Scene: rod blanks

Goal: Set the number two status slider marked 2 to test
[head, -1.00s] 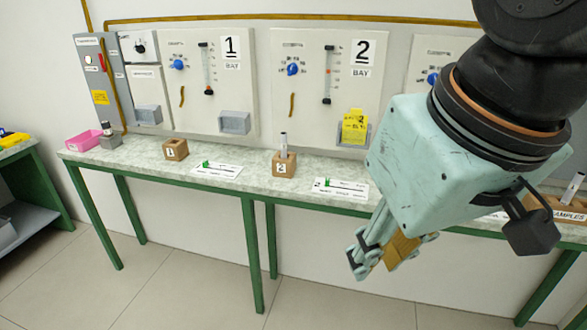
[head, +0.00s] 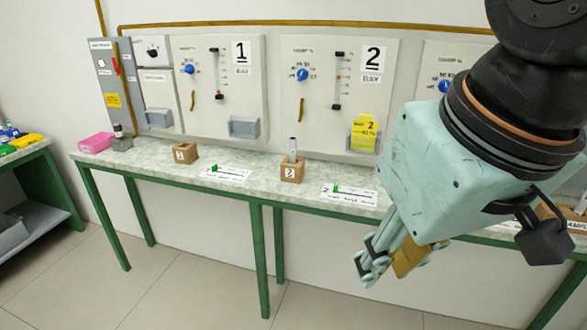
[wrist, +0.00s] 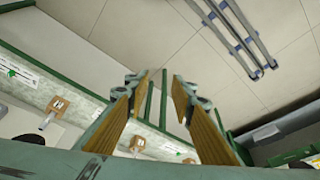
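The number two status slider (head: 348,194) is a white plate marked 2 lying on the bench top. Its green knob (head: 337,187) stands near the left end of a dark slot; the printed position words are too small to read. My gripper (head: 372,272) hangs in front of the bench, lower than its top and a little right of the slider in the head view, touching nothing. In the wrist view my gripper (wrist: 156,82) is open and empty, its two fingers apart. A white plate with a green knob (wrist: 12,72) shows at the left there; I cannot read its number.
The bench (head: 245,188) also holds a similar slider plate (head: 226,174) to the left and wooden block 2 (head: 292,172) with an upright rod. Wooden block 1 (head: 184,153) stands farther left. Bay panel 2 (head: 330,75) rises behind. Floor in front is clear.

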